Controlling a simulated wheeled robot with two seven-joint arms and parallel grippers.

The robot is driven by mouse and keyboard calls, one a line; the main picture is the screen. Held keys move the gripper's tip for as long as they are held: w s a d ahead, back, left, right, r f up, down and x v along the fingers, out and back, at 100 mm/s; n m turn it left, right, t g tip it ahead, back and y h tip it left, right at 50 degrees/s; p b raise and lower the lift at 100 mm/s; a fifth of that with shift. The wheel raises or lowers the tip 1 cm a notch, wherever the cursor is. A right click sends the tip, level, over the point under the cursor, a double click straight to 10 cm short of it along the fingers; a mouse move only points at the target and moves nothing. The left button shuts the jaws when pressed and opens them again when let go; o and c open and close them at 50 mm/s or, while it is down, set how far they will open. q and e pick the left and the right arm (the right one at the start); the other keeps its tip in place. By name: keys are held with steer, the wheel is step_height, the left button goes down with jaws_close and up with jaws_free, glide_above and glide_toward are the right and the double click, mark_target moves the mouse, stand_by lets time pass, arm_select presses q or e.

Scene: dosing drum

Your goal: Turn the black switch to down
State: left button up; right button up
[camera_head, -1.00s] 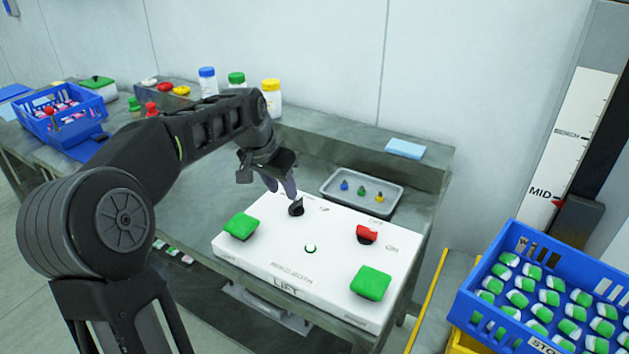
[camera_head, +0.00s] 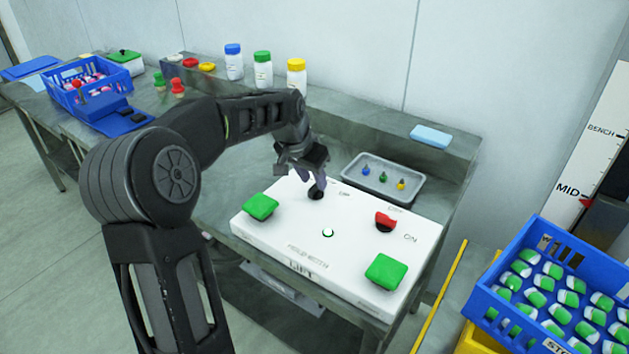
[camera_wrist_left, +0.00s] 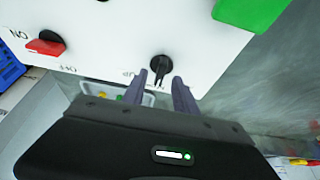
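The black switch (camera_head: 316,192) is a round knob at the back of the white control box (camera_head: 290,240), with an "UP" label to its right. My left gripper (camera_head: 312,178) is directly above and behind the knob, fingers pointing down at it. In the left wrist view the black switch (camera_wrist_left: 160,66) shows between and just beyond the two fingertips (camera_wrist_left: 160,78), which are apart and do not clearly touch it. The gripper looks open. My right gripper is not seen.
The box also carries a red switch (camera_head: 385,221) by "OFF" and "ON", and two green buttons (camera_head: 261,206) (camera_head: 386,271). A grey tray (camera_head: 383,197) with small pegs lies behind. A blue crate (camera_head: 485,296) stands at right; bottles (camera_head: 263,70) line the back ledge.

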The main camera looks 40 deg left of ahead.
arm_select(q)
steer(key=shift+x, duration=1.1)
steer(key=shift+c, duration=0.2)
jaws_close()
